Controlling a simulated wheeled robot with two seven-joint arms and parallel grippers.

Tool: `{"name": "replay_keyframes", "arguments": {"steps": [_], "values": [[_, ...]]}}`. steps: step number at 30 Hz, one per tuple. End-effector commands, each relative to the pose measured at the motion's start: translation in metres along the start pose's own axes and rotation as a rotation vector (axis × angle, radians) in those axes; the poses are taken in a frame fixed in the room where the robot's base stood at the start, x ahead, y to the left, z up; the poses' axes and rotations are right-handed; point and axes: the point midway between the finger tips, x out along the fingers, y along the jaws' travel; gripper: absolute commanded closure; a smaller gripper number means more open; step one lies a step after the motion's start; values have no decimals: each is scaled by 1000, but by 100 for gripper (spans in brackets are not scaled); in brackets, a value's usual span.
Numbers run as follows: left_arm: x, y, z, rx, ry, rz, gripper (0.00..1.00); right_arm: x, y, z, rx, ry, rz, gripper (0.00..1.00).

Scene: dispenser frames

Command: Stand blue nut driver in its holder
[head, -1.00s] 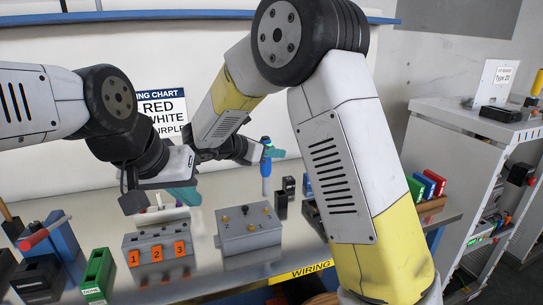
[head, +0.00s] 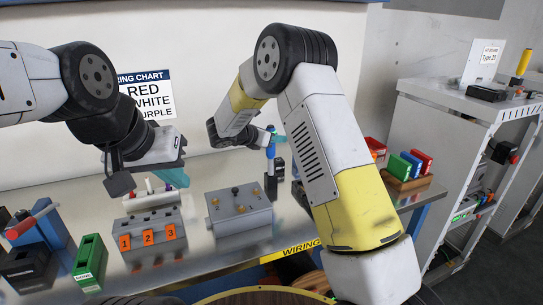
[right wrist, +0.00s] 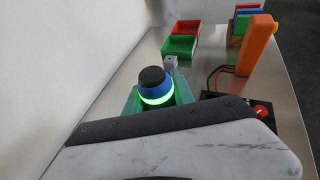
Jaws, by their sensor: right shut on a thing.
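The blue nut driver (head: 271,150) is upright in my right gripper (head: 272,139), whose teal fingers are around its upper part. In the right wrist view the nut driver (right wrist: 156,86) shows a black cap and a glowing green ring, between the fingers of my right gripper (right wrist: 158,98). Its lower end meets the top of a small black block (head: 270,187), which looks like its holder; I cannot tell whether it is inside or just above it. My left gripper (head: 172,178) hangs above the left part of the bench, its teal fingers partly hidden; its opening cannot be judged.
A grey box with knobs (head: 239,212) and a numbered grey block (head: 150,232) stand to the left. A green bin (head: 90,262) is at the left front. Red and green bins (right wrist: 182,42) lie beyond in the right wrist view.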

Motion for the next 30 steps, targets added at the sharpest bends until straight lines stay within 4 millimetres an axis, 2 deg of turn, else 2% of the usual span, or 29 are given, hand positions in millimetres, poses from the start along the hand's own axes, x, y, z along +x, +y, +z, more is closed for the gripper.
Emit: {"name": "replay_keyframes", "arguments": {"steps": [8,13,24,25,28,30], "values": [[0,0,0,0,0,0,100,10,-1,-23,1,-1,-2,100],[0,0,0,0,0,0,100,19,0,-46,-1,-1,-1,100],[0,0,0,0,0,0,100,21,0,-50,2,-2,0,100],[0,0,0,0,0,0,100,21,0,-51,2,-1,0,68],[0,0,0,0,0,0,100,21,0,-50,2,-1,0,49],[0,0,0,0,0,0,100,21,0,-50,2,-1,0,48]]}}
